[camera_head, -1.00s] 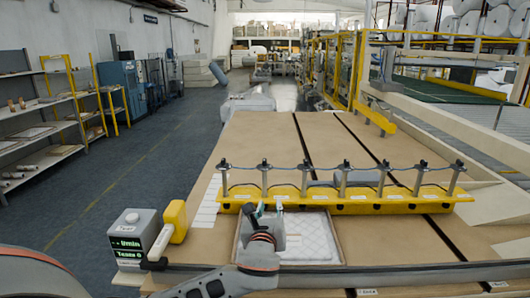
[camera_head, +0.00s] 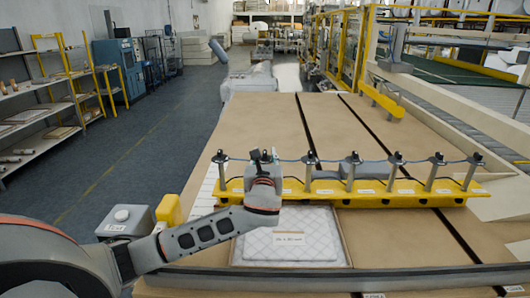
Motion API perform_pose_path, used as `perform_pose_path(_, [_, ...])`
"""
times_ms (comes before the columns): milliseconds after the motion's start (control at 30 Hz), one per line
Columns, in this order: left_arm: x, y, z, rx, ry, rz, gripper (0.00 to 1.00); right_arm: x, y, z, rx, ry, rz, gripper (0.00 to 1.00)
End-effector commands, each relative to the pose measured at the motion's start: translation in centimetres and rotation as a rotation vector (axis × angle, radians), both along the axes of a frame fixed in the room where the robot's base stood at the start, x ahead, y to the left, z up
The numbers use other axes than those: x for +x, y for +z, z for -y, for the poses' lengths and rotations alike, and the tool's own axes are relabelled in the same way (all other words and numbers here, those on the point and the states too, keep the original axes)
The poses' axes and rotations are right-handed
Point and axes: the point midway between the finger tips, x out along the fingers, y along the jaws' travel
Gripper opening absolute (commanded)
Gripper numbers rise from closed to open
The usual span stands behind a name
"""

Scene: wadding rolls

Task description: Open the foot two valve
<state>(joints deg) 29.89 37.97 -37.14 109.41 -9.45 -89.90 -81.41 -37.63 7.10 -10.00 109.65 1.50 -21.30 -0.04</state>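A yellow bar (camera_head: 330,190) lies across the table and carries several upright grey posts with dark tops, joined by a thin blue hose. The first post (camera_head: 222,172) stands at the bar's left end, and the third post (camera_head: 309,172) stands to the right of my arm. My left gripper (camera_head: 265,157) is at the second post, in front of it and near its top. It hides most of that post and its valve. I cannot tell whether the fingers touch it or how far apart they are. My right gripper is not in view.
A white quilted pad (camera_head: 290,240) with a label lies in a shallow frame in front of the bar. A grey box (camera_head: 124,221) and a yellow container (camera_head: 170,211) stand at the left front, close to my arm. Bare brown tabletop (camera_head: 260,125) extends behind the bar.

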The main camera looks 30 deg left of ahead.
Motion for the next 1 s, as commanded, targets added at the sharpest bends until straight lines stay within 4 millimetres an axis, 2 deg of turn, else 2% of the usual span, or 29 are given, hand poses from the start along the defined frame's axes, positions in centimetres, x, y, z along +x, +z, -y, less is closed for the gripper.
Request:
perform_pose_path(167, [1.07,0.05,-0.68,-0.001,0.000,0.001,0.27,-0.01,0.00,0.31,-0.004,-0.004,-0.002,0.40])
perform_pose_path(433, [1.20,-0.02,-0.75,-0.002,0.000,0.000,0.27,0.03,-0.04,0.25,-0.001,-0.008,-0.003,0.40])
perform_pose_path(467, [1.20,-0.02,-0.75,-0.002,0.000,0.001,0.22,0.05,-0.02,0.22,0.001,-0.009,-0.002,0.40])
perform_pose_path(533, [1.20,-0.02,-0.75,-0.002,0.000,0.001,0.04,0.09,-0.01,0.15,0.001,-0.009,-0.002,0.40])
perform_pose_path(567, [1.20,-0.02,-0.75,-0.002,0.000,0.001,0.00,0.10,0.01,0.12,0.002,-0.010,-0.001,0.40])
perform_pose_path(1000, [1.21,-0.08,-0.58,-0.004,0.045,0.000,0.00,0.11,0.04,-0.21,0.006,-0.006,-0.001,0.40])
